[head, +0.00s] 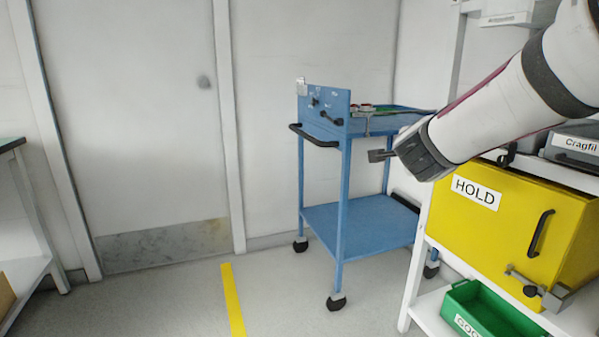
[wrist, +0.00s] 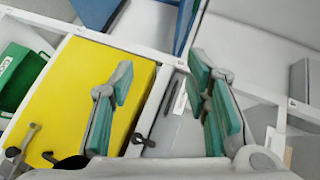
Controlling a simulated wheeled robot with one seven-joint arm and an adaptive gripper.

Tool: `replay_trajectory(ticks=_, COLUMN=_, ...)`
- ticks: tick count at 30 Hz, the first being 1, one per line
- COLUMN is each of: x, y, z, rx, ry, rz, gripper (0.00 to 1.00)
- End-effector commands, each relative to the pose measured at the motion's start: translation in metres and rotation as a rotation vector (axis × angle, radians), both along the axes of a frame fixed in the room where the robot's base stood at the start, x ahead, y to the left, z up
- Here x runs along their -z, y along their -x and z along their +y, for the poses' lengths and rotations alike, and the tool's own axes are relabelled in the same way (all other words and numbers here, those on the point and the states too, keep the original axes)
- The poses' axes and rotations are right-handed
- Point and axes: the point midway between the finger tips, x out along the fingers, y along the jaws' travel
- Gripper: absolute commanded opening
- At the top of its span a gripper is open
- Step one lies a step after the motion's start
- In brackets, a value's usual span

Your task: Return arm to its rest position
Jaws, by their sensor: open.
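My gripper (head: 381,155) is at the end of my white arm, which reaches in from the upper right of the head view. It is in the air in front of the blue cart and above the left edge of the yellow HOLD box. In the wrist view my gripper (wrist: 162,72) has its two teal-padded fingers spread wide, with nothing held between them. The shelf edge and the yellow box (wrist: 70,85) show beyond the fingers, apart from them.
The blue cart (head: 365,228) stands by the wall. The yellow HOLD box (head: 500,215), a green bin (head: 490,312) and a grey Cragfil box (head: 575,145) sit on the white shelving at right. A grey door (head: 130,120) and open floor with a yellow stripe (head: 232,300) lie left.

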Motion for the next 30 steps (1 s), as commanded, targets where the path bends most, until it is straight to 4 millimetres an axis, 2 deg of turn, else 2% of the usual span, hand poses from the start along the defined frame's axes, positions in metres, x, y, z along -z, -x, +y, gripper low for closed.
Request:
replay_trajectory(ticks=1, x=-0.003, y=0.013, z=0.015, rx=-0.095, ry=0.021, rz=0.037, gripper=0.43)
replay_trajectory(ticks=5, x=0.005, y=0.054, z=0.056, rx=-0.357, ry=0.112, rz=0.163, gripper=0.43)
replay_trajectory(ticks=8, x=0.019, y=0.097, z=0.082, rx=-0.549, ry=0.197, rz=0.272, gripper=0.43)
replay_trajectory(ticks=13, x=0.052, y=0.188, z=0.107, rx=-0.843, ry=0.360, rz=0.483, gripper=0.43)
replay_trajectory(ticks=17, x=0.081, y=0.266, z=0.106, rx=-1.036, ry=0.484, rz=0.669, gripper=0.43)
replay_trajectory(ticks=18, x=0.089, y=0.289, z=0.103, rx=-1.085, ry=0.519, rz=0.727, gripper=0.43)
replay_trajectory(ticks=21, x=0.107, y=0.340, z=0.092, rx=-1.186, ry=0.586, rz=0.866, gripper=0.43)
replay_trajectory(ticks=24, x=0.120, y=0.382, z=0.079, rx=-1.257, ry=0.632, rz=0.985, gripper=0.43)
replay_trajectory(ticks=30, x=0.135, y=0.454, z=0.053, rx=-1.357, ry=0.691, rz=1.206, gripper=0.43)
